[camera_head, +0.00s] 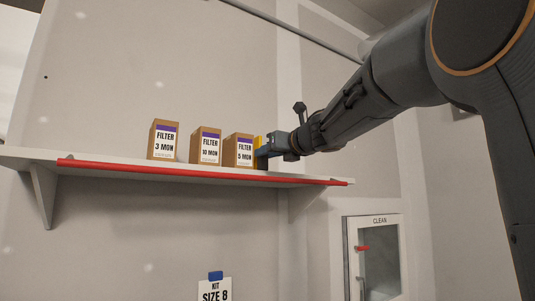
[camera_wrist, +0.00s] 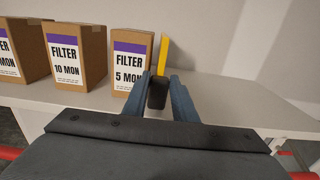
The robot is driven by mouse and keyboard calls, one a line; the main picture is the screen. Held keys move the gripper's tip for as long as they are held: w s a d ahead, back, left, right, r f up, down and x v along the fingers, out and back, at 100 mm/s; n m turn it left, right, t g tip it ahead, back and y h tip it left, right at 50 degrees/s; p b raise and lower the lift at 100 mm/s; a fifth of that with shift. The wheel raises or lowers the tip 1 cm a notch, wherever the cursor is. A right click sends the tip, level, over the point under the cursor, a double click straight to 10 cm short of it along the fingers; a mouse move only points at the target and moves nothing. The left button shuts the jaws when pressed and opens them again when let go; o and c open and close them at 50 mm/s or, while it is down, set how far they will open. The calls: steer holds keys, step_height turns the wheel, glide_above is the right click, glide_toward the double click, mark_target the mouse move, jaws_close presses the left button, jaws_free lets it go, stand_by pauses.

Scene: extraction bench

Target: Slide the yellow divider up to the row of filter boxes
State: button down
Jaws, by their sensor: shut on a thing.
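The yellow divider (camera_head: 257,151) stands upright on the shelf, just right of the row of filter boxes. It also shows in the wrist view (camera_wrist: 163,52), very close to the right side of the FILTER 5 MON box (camera_wrist: 133,62); whether they touch I cannot tell. My gripper (camera_wrist: 160,84) is shut on the divider at a dark block at its front edge. The fingers hide the divider's lower part. To the left stand the FILTER 10 MON box (camera_head: 206,146) and the FILTER 3 MON box (camera_head: 163,140), with gaps between the boxes.
The white shelf (camera_head: 30,156) has a red strip (camera_head: 200,170) along its front edge. The shelf is clear right of the divider. Below are a cabinet marked CLEAN (camera_head: 379,222) and a KIT SIZE 8 sign (camera_head: 215,291). The wall rises behind the boxes.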

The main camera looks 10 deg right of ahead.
steer(key=shift+s+a, duration=0.25)
steer(key=shift+a, duration=0.5)
steer(key=c, duration=1.4)
jaws_free()
steer(key=shift+d, duration=0.15)
steer(key=shift+c, duration=0.2)
steer(key=b+v, duration=0.2)
steer(key=v, duration=0.5)
steer(key=shift+s+d+r, duration=0.1)
steer(key=shift+s, duration=0.2)
